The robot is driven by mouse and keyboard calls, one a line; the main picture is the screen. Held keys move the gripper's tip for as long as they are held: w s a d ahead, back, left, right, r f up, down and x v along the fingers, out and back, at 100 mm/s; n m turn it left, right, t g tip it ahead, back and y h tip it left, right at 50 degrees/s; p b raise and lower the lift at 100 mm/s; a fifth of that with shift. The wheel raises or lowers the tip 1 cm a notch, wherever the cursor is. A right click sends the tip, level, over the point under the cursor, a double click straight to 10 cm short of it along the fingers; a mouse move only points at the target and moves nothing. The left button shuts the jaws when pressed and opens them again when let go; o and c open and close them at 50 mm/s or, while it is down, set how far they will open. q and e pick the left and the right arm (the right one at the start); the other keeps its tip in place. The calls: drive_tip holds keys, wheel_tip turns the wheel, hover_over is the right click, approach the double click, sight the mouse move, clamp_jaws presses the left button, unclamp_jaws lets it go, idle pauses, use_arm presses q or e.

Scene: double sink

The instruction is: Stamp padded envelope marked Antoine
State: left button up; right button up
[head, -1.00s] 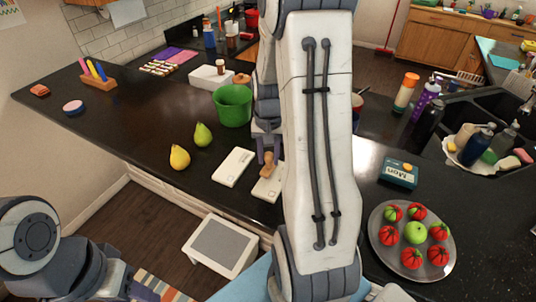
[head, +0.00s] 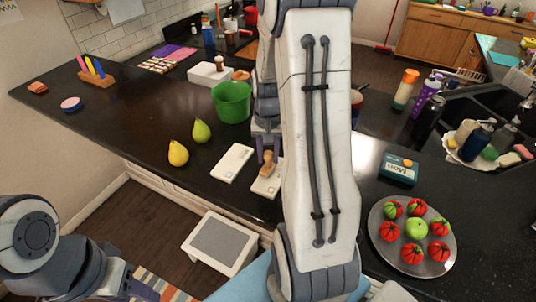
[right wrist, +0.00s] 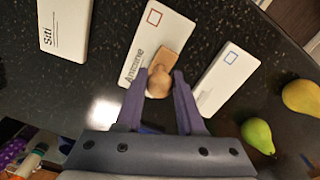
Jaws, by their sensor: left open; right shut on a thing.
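The padded envelope marked Antoine (right wrist: 150,38) lies flat on the dark counter, with a red square printed near one end. It shows partly in the head view (head: 264,188), the rest hidden by my right arm. My right gripper (head: 267,153) is shut on a wooden stamp (head: 268,166), which also shows in the right wrist view (right wrist: 160,80). The stamp is over the Antoine envelope, beyond the name and away from the red square; I cannot tell whether it touches. My left gripper (head: 142,290) is open and low at the left, away from the counter.
A white envelope with a blue square (right wrist: 228,72) and one marked Siti (right wrist: 66,25) flank the Antoine envelope. Two pears (head: 179,153) and a green bucket (head: 232,101) stand nearby. A plate of tomatoes (head: 384,240) is at the right. The counter's left part is mostly clear.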

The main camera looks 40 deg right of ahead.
drive_tip(key=shift+f, duration=0.5)
idle(1.1)
drive_tip(key=shift+r, duration=0.1)
drive_tip(key=shift+r+p, duration=2.9)
drive_tip(key=shift+r, duration=0.55)
